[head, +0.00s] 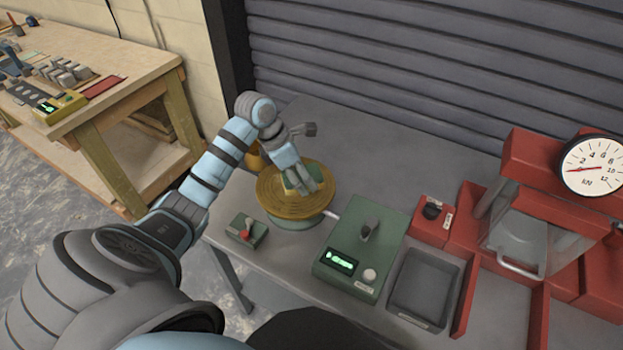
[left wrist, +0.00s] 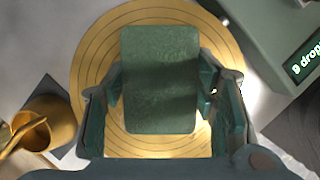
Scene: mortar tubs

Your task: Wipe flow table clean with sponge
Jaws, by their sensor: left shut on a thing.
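The flow table (head: 268,195) is a round brass disc with concentric rings on a green base, on the grey bench. It fills the middle of the left wrist view (left wrist: 95,60). My left gripper (head: 302,183) is over the disc, pointing down. It is shut on the green sponge (head: 288,182). In the left wrist view the rectangular sponge (left wrist: 160,60) lies flat between the two fingers (left wrist: 160,85), over the disc. I cannot tell whether its underside touches the disc. My right gripper is not in view.
A brass vessel (left wrist: 48,118) stands beside the disc, partly hidden in the head view (head: 253,156). A green control box (head: 360,240), a small red-button box (head: 246,231), a grey tray (head: 424,282) and a red press (head: 545,150) stand nearby. The bench behind the disc is clear.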

